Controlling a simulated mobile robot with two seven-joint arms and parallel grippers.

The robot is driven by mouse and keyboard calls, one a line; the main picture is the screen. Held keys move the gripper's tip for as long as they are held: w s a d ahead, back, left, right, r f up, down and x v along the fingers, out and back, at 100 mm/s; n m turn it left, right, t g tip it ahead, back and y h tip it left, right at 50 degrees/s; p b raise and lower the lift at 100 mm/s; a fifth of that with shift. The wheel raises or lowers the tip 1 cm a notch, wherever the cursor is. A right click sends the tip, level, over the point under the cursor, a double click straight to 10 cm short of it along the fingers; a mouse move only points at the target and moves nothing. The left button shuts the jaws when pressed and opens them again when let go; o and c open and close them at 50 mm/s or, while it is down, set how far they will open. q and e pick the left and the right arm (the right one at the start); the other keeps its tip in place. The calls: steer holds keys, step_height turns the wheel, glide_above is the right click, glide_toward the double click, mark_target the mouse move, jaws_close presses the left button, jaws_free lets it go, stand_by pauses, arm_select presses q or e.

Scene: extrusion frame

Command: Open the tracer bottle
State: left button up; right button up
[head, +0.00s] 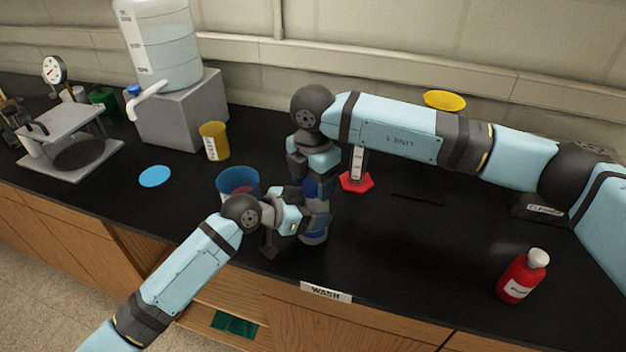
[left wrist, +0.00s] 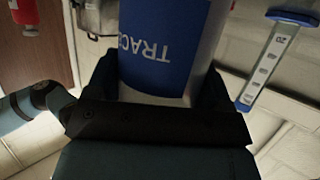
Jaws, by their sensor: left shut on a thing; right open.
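My right gripper (head: 318,203) points down directly over the top of the bottle and is open. The bottle's cap is hidden by my right gripper, so I cannot tell whether the jaws touch it.
A blue cup (head: 238,181) stands just left of my grippers. A cylinder on a red foot (head: 357,183) is behind them. A red bottle with a white cap (head: 522,276) stands at the right. A yellow cup (head: 214,141) and a blue disc (head: 154,176) lie farther left.

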step_height(320, 180, up, 4)
steer(key=shift+r, duration=0.25)
steer(key=shift+c, duration=0.3)
step_height(320, 180, up, 3)
steer(key=m, duration=0.3)
steer(key=shift+f, duration=3.8)
steer(key=c, duration=1)
steer(key=shift+o, duration=0.2)
steer(key=n, duration=0.3)
steer(key=o, duration=1)
